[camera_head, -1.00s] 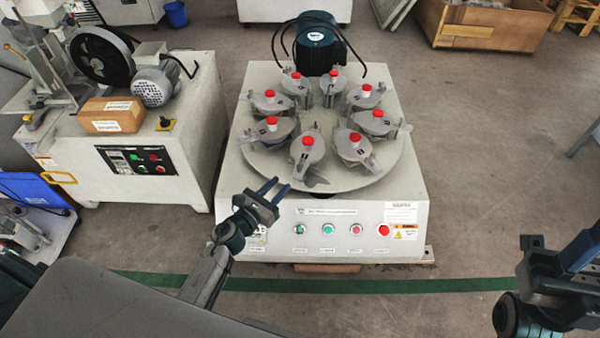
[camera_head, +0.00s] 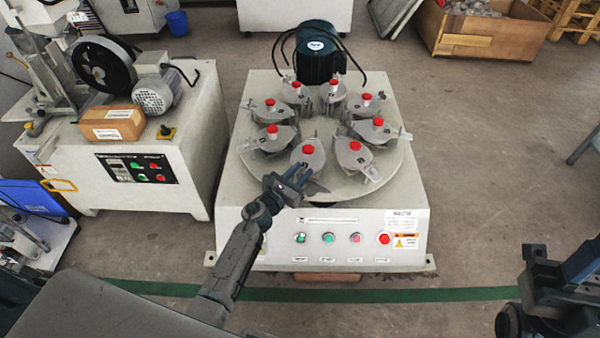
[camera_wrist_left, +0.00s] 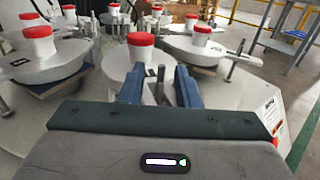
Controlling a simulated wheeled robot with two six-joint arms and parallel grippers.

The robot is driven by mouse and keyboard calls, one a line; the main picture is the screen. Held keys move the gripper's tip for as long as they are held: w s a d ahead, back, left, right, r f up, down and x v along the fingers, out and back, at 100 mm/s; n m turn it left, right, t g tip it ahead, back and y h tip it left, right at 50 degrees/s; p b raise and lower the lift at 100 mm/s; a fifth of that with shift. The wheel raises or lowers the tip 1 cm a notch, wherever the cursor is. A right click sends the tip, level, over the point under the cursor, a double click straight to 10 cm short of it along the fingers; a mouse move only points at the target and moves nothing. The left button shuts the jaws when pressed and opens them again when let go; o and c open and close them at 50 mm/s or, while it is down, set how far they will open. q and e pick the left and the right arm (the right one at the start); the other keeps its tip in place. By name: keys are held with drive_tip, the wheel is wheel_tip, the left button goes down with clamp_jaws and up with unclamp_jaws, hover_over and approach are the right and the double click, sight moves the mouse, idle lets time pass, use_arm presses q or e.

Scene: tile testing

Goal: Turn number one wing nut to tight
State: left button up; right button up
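The test machine's round turntable (camera_head: 255,172) carries a ring of grey clamp units with red-topped knobs. My left gripper (camera_head: 297,174) is at the front edge of the turntable, beside the front clamp unit (camera_head: 308,158). In the left wrist view, the blue fingers of my left gripper (camera_wrist_left: 160,88) are apart. Thin upright metal prongs, seemingly the wing nut (camera_wrist_left: 159,80), show between the fingertips. I cannot see contact. A red-capped white knob (camera_wrist_left: 140,48) stands just beyond. No number is readable on the units. My right gripper (camera_head: 562,268) is at the right edge, away from the machine; its fingers are unclear.
A control panel with buttons (camera_head: 329,237) is on the machine's front, below my left gripper. A dark motor (camera_head: 318,52) stands behind the turntable. Another machine with a cardboard box (camera_head: 112,122) is to the left.

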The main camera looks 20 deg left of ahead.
use_arm(q)
drive_tip(key=shift+c, duration=0.4)
clamp_jaws()
